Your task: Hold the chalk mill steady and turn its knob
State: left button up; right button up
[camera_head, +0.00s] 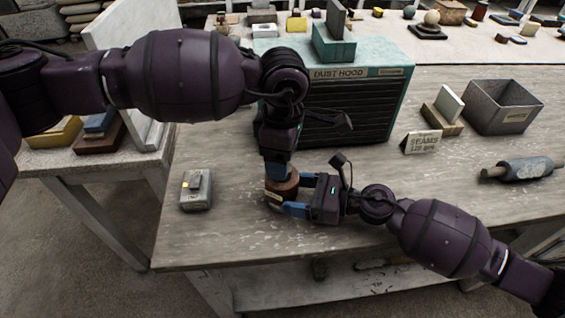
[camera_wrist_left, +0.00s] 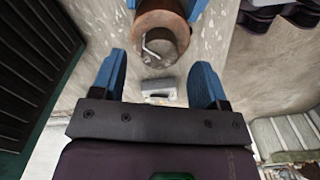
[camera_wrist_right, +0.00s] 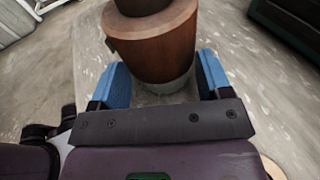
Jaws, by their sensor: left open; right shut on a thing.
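The chalk mill (camera_head: 283,186), a reddish-brown cylinder, stands upright near the table's front edge. My right gripper (camera_head: 297,194) is shut on it from the right. In the right wrist view the mill (camera_wrist_right: 158,45) rises between the blue fingers (camera_wrist_right: 164,76), with a paler grey base low down. My left gripper (camera_head: 279,170) points down just above the mill and is open. In the left wrist view the mill's top (camera_wrist_left: 162,38) with a thin bent metal handle lies beyond the open fingers (camera_wrist_left: 158,74). The left gripper hides the mill's top in the head view.
A small grey box (camera_head: 196,189) with a lit yellow spot stands left of the mill. A teal dust hood (camera_head: 350,110) stands behind. A sign (camera_head: 422,142), grey bin (camera_head: 503,106) and roller (camera_head: 525,169) are at right. The tabletop (camera_head: 400,190) between is mostly clear.

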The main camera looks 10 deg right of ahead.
pick_arm(q)
notch_tip(320, 180, up, 9)
dwell(0.3)
pick_arm(e)
jog(key=o, duration=1)
jog(key=shift+d, duration=0.1)
jog(key=shift+v, duration=3.45)
jog(key=shift+d, duration=0.1)
jog(key=v, duration=1.2)
